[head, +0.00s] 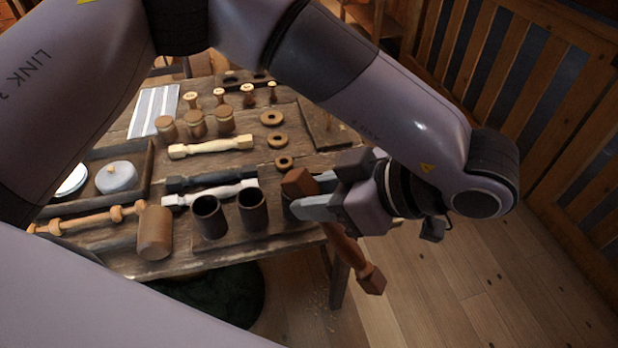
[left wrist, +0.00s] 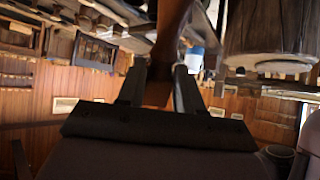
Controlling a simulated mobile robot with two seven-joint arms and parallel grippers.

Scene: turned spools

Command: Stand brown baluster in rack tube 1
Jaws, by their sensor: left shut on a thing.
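The brown baluster (head: 345,248) is held by my left gripper (head: 312,196), tilted, with its square upper end just above the jaws and its lower end hanging past the table's right front edge. In the left wrist view the baluster (left wrist: 170,35) stands between the fingers of the left gripper (left wrist: 160,88). Two dark open rack tubes, one on the left (head: 209,216) and one on the right (head: 253,209), stand upright and look empty. The gripper is right of them and partly hides something dark behind it. I cannot tell which tube is number 1. My right gripper is not in view.
The table (head: 270,237) holds a pale turned spindle (head: 210,147), a white one (head: 210,193), a dark bar, several spools, rings (head: 272,118) and a brown cylinder (head: 155,233). A tray (head: 148,170) stands at left. Floor (head: 440,290) right of the table is clear.

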